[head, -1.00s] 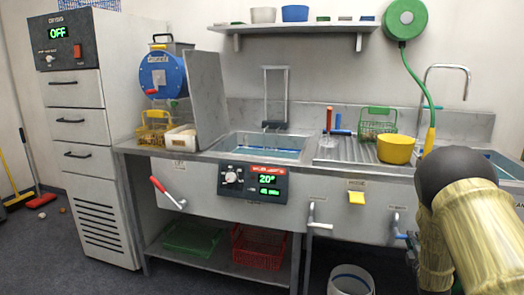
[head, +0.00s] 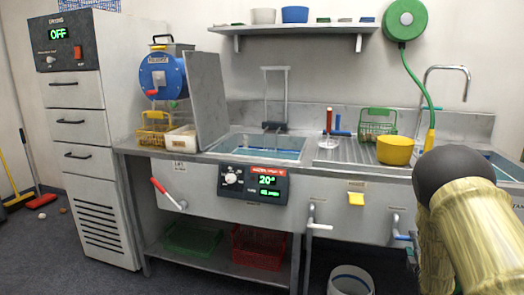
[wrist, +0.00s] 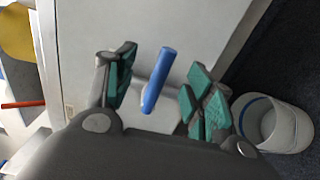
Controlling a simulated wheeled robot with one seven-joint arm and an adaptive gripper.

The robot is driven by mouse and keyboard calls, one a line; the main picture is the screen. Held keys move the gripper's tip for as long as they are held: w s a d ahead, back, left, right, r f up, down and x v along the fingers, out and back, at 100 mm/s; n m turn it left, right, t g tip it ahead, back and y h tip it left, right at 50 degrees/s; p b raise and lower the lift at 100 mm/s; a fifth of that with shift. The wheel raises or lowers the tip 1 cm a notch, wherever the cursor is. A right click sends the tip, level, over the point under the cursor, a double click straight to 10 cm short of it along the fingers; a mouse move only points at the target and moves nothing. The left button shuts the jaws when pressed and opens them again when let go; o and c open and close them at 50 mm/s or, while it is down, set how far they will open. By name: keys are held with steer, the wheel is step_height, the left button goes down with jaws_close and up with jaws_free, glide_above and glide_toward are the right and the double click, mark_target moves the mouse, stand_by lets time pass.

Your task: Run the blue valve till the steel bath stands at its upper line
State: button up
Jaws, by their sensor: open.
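The steel bath (head: 215,151) is sunk in the bench, with pale blue water (head: 262,147) in it. Its upper line cannot be made out at this size. In the wrist view, the blue handle (wrist: 158,80) stands between the fingers of my gripper (wrist: 164,92). The gripper is open, with visible gaps on both sides of the handle. In the head view, my arm hides most of the gripper.
A control panel (head: 253,183) shows 20° in green. A white bucket (head: 350,280) stands on the floor below. A yellow bowl (head: 395,151) sits on the drainboard.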

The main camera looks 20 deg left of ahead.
steer(key=s+p, duration=0.1)
steer(key=s, duration=0.6)
stand_by(0.3)
steer(key=shift+s+d, duration=0.1)
steer(key=s+d+f+m+g+h, duration=0.2)
steer(key=s+f+m+g, duration=0.5)
steer(key=s+f, duration=1.1)
steer(key=s+a+f+m+g, duration=0.2)
steer(key=s+f+m+g, duration=0.3)
steer(key=s, duration=0.8)
steer(key=s+a+f+m+g, duration=0.1)
steer(key=s+f+m+g, duration=0.15)
steer(key=s+f, duration=0.7)
steer(key=s+a+r+m+g+y, duration=0.1)
steer(key=s+a+m+g, duration=0.1)
steer(key=s, duration=0.7)
steer(key=s+a+r+m+g, duration=0.1)
steer(key=s+r+m, duration=0.15)
steer(key=s, duration=0.65)
step_height(320, 180, up, 21)
steer(key=p, duration=2.2)
steer(key=shift+s+a, duration=0.25)
steer(key=shift+s, duration=0.2)
